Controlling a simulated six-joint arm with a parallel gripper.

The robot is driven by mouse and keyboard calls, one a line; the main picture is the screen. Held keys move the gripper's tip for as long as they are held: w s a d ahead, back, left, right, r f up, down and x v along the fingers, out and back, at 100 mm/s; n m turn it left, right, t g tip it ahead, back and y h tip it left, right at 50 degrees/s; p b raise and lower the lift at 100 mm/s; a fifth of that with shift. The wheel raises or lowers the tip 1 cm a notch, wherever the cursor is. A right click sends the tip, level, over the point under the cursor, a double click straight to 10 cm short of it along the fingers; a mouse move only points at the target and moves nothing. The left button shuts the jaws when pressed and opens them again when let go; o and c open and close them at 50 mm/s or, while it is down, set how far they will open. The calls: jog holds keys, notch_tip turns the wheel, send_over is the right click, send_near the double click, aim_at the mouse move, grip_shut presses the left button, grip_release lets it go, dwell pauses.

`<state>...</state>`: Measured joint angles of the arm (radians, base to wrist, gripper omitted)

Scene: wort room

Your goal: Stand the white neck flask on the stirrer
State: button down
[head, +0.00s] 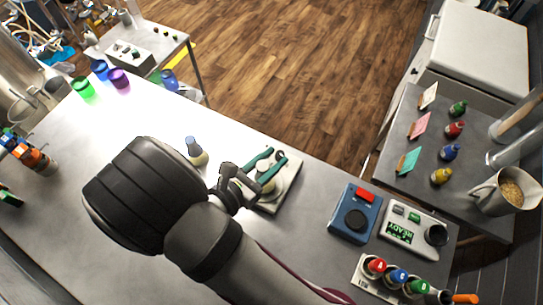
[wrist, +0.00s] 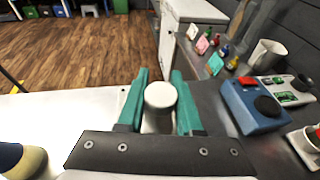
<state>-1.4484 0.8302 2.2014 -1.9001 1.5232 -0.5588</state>
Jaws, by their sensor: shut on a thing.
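My gripper (head: 262,167) has teal fingers and is shut on the white neck flask. In the wrist view the flask's round white top (wrist: 160,95) sits between the two fingers. In the head view its pale body (head: 268,185) shows just below the fingers, partly hidden by them. The stirrer (head: 288,188), a pale flat unit on the grey bench, lies directly under the gripper. I cannot tell whether the flask's base touches it. A second flask (head: 196,153) with a blue-grey neck stands upright left of my gripper. It also shows at the wrist view's lower left (wrist: 22,160).
A blue unit (head: 345,222) with a red button and black knob stands right of the stirrer, beside a white unit (head: 412,232) reading READY. Capped bottles (head: 397,277) stand in a front rack. Coloured cups (head: 118,80) stand at far left. A metal jug (head: 494,196) is at right.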

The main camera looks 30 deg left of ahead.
jog(key=c, duration=0.8)
grip_release()
jog(key=shift+c, duration=0.2)
jog(key=shift+f, duration=0.1)
jog(key=v, duration=1.1)
